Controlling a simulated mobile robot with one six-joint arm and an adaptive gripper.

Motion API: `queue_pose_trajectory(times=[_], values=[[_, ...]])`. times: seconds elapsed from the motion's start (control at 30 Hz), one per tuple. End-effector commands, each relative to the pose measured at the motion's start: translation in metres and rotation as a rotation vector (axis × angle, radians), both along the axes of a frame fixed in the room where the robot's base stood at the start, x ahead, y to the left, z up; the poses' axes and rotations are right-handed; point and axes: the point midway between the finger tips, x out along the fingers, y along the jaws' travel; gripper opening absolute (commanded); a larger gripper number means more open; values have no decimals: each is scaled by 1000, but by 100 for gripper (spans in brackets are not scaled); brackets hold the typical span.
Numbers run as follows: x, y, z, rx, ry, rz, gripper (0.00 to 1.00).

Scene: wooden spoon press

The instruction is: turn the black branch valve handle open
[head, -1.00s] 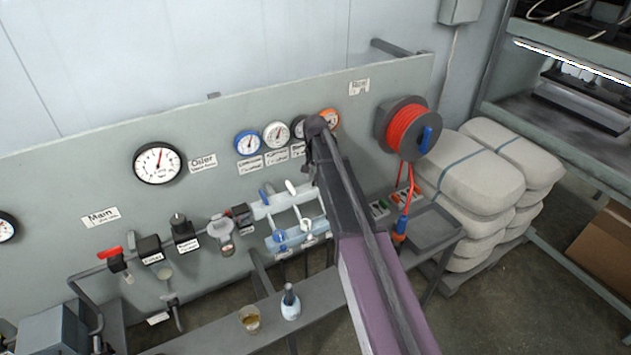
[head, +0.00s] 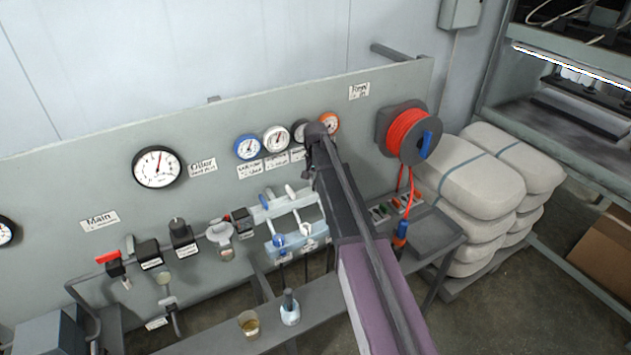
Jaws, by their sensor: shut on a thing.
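My arm reaches up across the panel, and my gripper (head: 308,172) is at its far end, at the right end of the branch manifold (head: 262,212). The gripper is small, dark and partly covered by my arm. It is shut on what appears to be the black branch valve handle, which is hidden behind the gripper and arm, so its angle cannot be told. The black-rimmed gauge (head: 298,131) above is partly covered by my arm.
Blue (head: 247,147), white (head: 276,139) and orange (head: 330,122) gauges line the panel above. A red hose reel (head: 407,133) hangs to the right. A bottle (head: 290,309) and a cup (head: 249,323) stand on the shelf below. Stacked sacks (head: 487,185) fill the right side.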

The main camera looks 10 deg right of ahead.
Motion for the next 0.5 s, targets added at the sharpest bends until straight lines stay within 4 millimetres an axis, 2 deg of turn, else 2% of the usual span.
queue_pose_trajectory(times=[0.27, 0.5], values=[[0, 0, 0, 1, 0, 46, 0], [0, 1, 0, 1, 0, 169, 0]])
